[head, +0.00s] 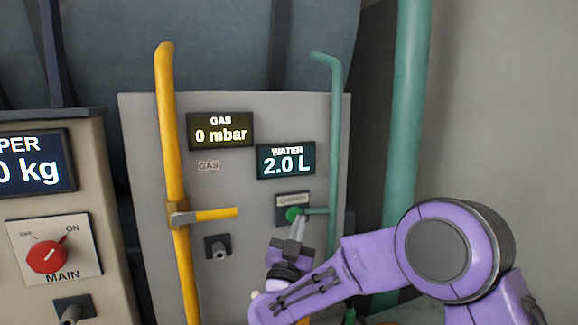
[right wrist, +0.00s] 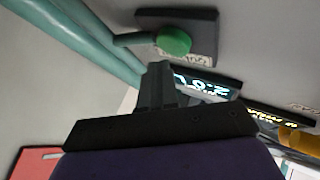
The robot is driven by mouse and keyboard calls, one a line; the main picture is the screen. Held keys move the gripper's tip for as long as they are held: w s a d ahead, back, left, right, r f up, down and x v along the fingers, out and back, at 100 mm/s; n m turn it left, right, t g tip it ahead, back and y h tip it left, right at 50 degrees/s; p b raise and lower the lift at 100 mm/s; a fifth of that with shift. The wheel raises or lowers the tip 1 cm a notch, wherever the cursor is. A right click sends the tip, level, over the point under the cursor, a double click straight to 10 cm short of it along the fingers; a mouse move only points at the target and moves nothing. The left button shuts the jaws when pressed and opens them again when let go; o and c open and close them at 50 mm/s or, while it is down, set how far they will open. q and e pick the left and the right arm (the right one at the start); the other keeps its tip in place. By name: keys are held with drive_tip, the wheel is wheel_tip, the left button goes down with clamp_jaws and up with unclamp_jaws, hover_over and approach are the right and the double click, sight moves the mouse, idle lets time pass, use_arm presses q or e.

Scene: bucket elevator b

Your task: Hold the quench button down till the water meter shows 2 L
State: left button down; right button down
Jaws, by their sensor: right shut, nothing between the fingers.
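The green quench button (head: 293,214) sits on a dark plate under the water meter on the grey panel. It also shows in the right wrist view (right wrist: 173,41). The water meter (head: 286,161) reads 2.0 L. My right gripper (head: 298,229) is shut and empty, with its fingertips just below the button in the head view. In the right wrist view the fingertips (right wrist: 158,68) appear close to the button; I cannot tell whether they touch it. My left gripper is not in view.
A gas meter (head: 221,130) reads 0 mbar. A yellow pipe (head: 171,130) with a sideways lever (head: 207,214) stands left of the button. A thin green pipe (head: 335,120) runs right of it. A red MAIN knob (head: 47,254) is at far left.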

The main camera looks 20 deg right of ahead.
drive_tip(key=shift+s+a, duration=0.15)
drive_tip(key=shift+s, duration=2.3)
